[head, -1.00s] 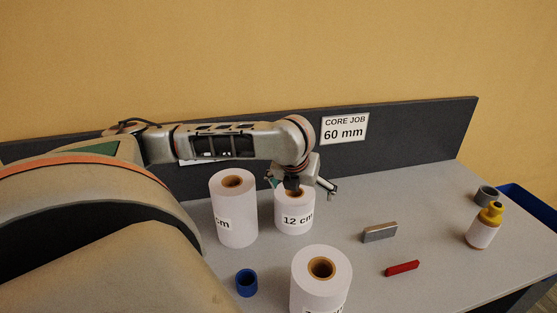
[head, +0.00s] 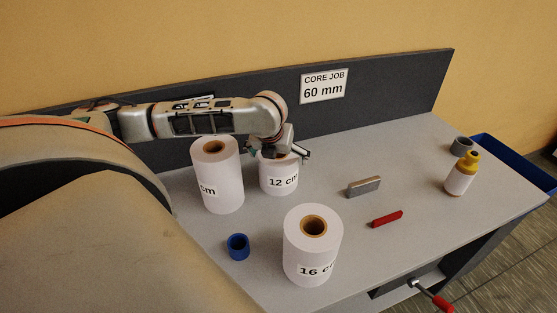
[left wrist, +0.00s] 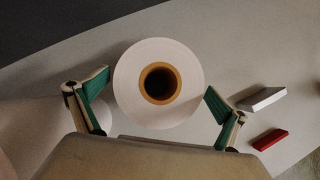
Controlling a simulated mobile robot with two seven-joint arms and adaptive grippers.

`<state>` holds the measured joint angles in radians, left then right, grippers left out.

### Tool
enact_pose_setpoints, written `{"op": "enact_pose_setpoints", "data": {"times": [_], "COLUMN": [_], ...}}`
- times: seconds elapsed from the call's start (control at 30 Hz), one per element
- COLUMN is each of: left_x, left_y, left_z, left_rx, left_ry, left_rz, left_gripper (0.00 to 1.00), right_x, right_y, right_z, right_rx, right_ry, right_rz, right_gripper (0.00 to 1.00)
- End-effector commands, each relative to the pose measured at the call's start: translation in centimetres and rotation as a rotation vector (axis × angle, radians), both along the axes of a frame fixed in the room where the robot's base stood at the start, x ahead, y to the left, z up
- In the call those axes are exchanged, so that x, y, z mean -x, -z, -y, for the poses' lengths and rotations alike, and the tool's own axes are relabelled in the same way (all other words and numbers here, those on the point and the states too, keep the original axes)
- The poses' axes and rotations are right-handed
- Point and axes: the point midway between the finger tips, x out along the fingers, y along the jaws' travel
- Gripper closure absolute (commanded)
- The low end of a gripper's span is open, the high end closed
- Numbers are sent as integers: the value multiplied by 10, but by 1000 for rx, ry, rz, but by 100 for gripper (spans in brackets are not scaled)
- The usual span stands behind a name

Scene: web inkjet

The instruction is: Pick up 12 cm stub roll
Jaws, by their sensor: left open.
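The 12 cm stub roll (head: 279,177) is a short white roll with a "12 cm" label, standing upright on the grey table. In the left wrist view the roll (left wrist: 133,92) is seen from above, with its brown core at the centre. My left gripper (head: 290,156) is over the top of the roll and hides much of its top in the head view. In the left wrist view the green pads of the gripper (left wrist: 155,97) are spread wide, one on each side of the roll, with nothing held. My right gripper is not in view.
A taller white roll (head: 217,180) stands close left of the stub roll. A "16 cm" roll (head: 311,258) stands in front. A blue ring (head: 238,246), metal block (head: 364,187), red piece (head: 387,219), yellow-capped bottle (head: 461,174) and grey ring (head: 461,147) are also on the table.

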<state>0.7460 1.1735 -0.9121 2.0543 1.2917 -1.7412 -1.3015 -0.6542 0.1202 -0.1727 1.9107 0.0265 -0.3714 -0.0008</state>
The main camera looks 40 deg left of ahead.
Motion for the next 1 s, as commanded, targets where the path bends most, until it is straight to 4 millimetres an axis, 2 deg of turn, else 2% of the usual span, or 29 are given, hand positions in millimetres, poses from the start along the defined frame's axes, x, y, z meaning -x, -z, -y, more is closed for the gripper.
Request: {"op": "enact_pose_setpoints", "data": {"times": [0.1,0.3,0.33,0.5,0.57,0.87,1.0], "left_x": [-3,-3,-3,-3,-3,-4,-5], "left_y": [6,7,7,7,7,2,-14], "left_z": [-2,-2,-2,-2,-2,-3,-3], "left_rx": [-1,-1,-1,0,0,-2,-2], "left_ry": [0,1,1,0,0,-1,-1], "left_rz": [0,1,1,0,0,5,8], "left_gripper": [0,0,3,47,59,59,59], "right_x": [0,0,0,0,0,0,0], "right_y": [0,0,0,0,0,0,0], "right_z": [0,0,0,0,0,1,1], "right_rx": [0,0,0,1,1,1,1], "right_ry": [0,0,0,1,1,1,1], "right_rz": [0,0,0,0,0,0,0], "right_gripper": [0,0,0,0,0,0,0]}}
